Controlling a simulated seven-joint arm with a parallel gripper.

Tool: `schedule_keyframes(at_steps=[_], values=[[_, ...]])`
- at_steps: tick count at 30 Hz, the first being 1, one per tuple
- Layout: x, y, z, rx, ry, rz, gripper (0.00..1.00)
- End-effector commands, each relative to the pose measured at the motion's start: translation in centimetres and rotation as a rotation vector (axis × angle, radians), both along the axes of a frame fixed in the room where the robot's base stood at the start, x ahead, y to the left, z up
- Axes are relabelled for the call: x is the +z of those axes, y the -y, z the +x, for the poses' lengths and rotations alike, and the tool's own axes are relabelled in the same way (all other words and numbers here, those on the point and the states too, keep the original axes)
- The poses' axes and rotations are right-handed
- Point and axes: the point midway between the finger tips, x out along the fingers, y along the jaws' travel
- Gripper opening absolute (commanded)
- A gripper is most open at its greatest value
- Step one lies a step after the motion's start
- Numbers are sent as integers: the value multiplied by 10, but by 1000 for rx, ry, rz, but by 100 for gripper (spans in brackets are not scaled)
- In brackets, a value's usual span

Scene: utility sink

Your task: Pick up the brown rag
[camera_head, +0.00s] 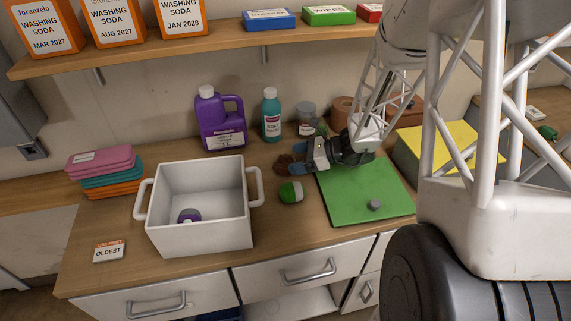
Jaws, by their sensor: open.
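The brown rag (284,164) appears as a small dark brown heap on the wooden counter, left of the green mat. My gripper (297,159) reaches in from the right, low over the counter, with its fingers pointing left. Its jaws are open at the rag, and the rag shows between and just beyond the fingertips. Part of the rag is hidden by the fingers. I cannot tell whether the fingers touch it.
A white two-handled tub (200,234) holds a small purple item. A purple jug (220,122) and a teal bottle (271,116) stand behind. A green-and-white object (291,192) lies in front of my gripper. The green mat (355,200) bears a grey piece (374,205). Folded cloths (100,160) lie left.

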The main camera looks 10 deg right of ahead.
Motion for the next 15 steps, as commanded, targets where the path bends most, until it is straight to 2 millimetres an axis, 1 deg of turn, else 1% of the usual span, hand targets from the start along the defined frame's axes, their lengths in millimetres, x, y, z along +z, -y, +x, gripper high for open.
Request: schedule_keyframes(at_steps=[5,15], values=[[-4,-11,3,1,0,0,85],[-14,-38,13,1,0,0,85]])
